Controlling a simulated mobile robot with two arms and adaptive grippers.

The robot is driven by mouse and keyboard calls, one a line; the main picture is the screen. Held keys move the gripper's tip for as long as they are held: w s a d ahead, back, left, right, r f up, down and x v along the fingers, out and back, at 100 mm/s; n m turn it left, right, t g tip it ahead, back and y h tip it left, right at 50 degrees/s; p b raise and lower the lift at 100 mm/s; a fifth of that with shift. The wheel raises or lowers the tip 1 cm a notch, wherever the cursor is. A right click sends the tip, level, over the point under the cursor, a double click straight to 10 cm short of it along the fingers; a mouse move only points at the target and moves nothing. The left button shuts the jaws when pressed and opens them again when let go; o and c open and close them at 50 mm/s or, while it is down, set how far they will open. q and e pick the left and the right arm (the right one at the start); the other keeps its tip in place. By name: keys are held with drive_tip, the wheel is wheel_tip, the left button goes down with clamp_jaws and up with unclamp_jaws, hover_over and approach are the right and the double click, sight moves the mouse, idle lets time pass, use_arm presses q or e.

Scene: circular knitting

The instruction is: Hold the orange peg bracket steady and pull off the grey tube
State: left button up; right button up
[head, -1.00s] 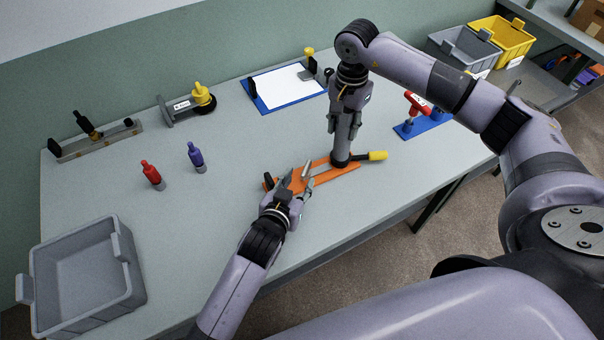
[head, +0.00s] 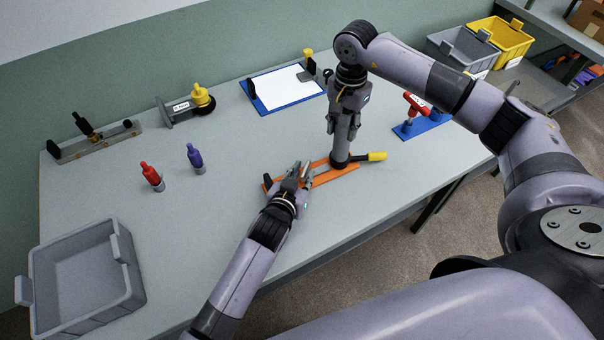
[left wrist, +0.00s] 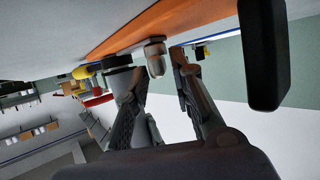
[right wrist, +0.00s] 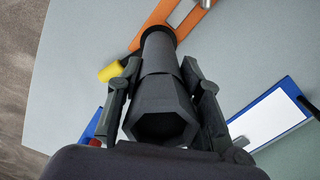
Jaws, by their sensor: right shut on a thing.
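The orange peg bracket (head: 335,174) lies flat on the table; its orange face also shows in the left wrist view (left wrist: 190,18). The dark grey tube (right wrist: 162,82) stands upright on the bracket, its wide hexagonal end toward the right wrist camera. My right gripper (right wrist: 163,75) is shut on the tube from above. My left gripper (left wrist: 160,62) is low over the bracket's left part, fingers apart. A short metal peg (left wrist: 155,57) on the bracket shows between those fingers, with gaps visible. A black post (left wrist: 263,50) stands at the bracket's left end.
A yellow handle (head: 377,156) sticks out right of the bracket. A blue clipboard (head: 262,101) lies behind. A red (head: 150,175) and a purple bottle (head: 195,157) stand left. A grey bin (head: 52,250) sits at front left, and a red-handled tool (head: 416,104) at right.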

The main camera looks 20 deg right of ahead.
use_arm(q)
clamp_jaws()
idle(0.8)
drive_tip(key=shift+o, duration=0.8)
unclamp_jaws()
drive_tip(key=shift+c, duration=0.3)
clamp_jaws()
idle(0.6)
drive_tip(key=shift+f, duration=0.25)
idle(0.6)
